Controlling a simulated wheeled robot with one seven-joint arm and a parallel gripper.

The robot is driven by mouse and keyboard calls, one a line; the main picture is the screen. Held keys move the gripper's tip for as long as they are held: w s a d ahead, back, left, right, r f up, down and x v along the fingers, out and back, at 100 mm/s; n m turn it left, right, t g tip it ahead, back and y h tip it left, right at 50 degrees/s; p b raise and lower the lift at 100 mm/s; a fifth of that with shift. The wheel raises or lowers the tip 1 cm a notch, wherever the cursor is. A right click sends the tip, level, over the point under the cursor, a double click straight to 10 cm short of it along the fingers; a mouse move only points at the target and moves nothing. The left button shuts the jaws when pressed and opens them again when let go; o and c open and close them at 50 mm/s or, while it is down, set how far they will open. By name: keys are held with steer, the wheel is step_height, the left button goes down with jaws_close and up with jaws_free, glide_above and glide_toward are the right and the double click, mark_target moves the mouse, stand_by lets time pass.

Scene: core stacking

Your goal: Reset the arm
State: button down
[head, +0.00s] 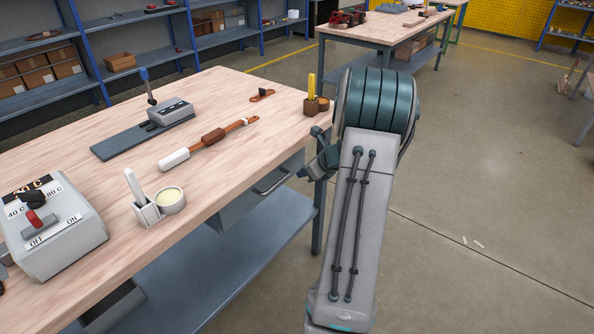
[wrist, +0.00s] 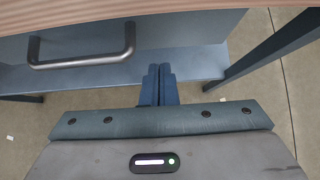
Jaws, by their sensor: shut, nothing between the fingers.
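My arm reaches forward to the right of the workbench (head: 245,95) in the head view, over open floor. My gripper (wrist: 158,70) shows in the wrist view with its two dark blue fingers together and nothing between them. It is in front of the bench's drawer, below the level of the tabletop edge. The drawer handle (wrist: 82,62) is to the left of the fingers, apart from them.
On the bench are a control box (head: 48,228), a white holder with a round tin (head: 171,201), a brush-like tool (head: 208,142) and a lever device (head: 168,111). A lower shelf (head: 235,245) and a bench leg (wrist: 275,50) are near.

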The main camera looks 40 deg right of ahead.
steer(key=p+v, duration=0.1)
steer(key=v, duration=0.9)
steer(key=shift+s, duration=0.2)
steer(key=shift+d, duration=0.1)
steer(key=s+a+r+n+g+p, duration=0.1)
steer(key=a+r+n+p, duration=0.1)
steer(key=a+r+n, duration=0.4)
steer(key=a+r+n+g+y+p, duration=0.15)
steer(key=a+n, duration=0.25)
steer(key=a, duration=0.5)
steer(key=s+a+r+n+g+p, duration=0.1)
steer(key=a+r+n+g+p, duration=0.2)
steer(key=a, duration=0.4)
steer(key=s+a+r+n+h+p, duration=0.2)
steer(key=s+a+n, duration=0.4)
steer(key=n, duration=0.3)
steer(key=s+a+r+n+h+p, duration=0.2)
steer(key=s+a+r+n, duration=0.3)
steer(key=s+n, duration=0.3)
steer(key=shift+a+r+n+p, duration=0.35)
steer(key=shift+a+n+p, duration=0.3)
steer(key=shift+n, duration=0.55)
